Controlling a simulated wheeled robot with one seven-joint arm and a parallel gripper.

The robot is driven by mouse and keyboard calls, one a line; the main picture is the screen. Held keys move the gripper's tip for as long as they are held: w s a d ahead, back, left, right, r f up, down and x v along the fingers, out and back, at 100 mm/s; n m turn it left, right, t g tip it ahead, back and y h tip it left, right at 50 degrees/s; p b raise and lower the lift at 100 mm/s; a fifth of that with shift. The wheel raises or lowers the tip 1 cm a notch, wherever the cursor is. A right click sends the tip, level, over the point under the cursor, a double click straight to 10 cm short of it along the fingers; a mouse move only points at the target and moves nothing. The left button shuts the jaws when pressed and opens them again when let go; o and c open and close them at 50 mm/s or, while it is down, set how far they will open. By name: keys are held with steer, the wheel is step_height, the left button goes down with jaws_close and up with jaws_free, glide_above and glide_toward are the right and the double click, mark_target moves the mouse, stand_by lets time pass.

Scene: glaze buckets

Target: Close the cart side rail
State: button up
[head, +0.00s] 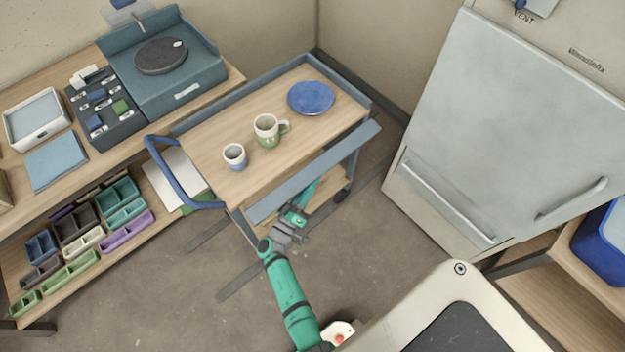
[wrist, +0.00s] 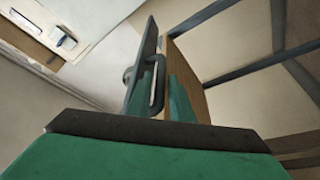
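The cart (head: 207,150) has a wooden top with a blue-grey lip along its back and right end. Its side rail (head: 318,170) is a long blue-grey panel along the near edge, tilted outward from the top. In the wrist view the rail (wrist: 143,62) shows nearly edge-on, with a dark loop (wrist: 158,85) on it. My gripper (head: 306,194) is at the near side of the cart, just below and partly behind the rail. A teal finger (wrist: 182,95) shows beside the loop. Whether it touches the rail, and the finger gap, cannot be made out.
A workbench (head: 60,185) is left; a large grey cabinet (head: 510,120) is right.

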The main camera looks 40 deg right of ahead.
steer(key=shift+w+d, duration=0.1)
steer(key=shift+d, duration=0.2)
jaws_close()
